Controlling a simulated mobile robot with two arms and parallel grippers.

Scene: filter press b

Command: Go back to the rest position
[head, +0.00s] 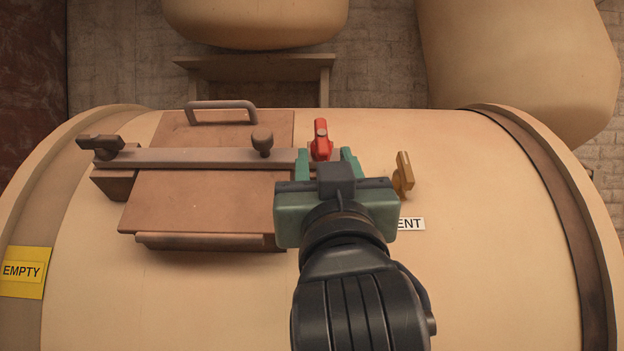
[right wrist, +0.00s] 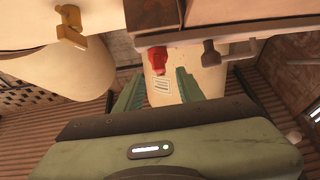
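My right gripper (head: 328,160) is in the middle of the head view, over the drum, with its two green fingers apart. In the right wrist view the fingers (right wrist: 158,82) are also spread, with nothing between them. A red handle (head: 320,140) stands just beyond the fingertips, at the right end of the hatch's bar; it also shows in the right wrist view (right wrist: 158,59). The fingers do not grip it. My gripper body hides part of the drum and part of a white label. My left gripper is in neither view.
The large beige drum (head: 480,250) carries a brown hatch (head: 190,205) with a bar (head: 200,157) and a loop handle (head: 220,105). A yellow valve handle (head: 403,175) is close at the gripper's right. A yellow EMPTY sign (head: 24,285) is at left. More vessels stand behind.

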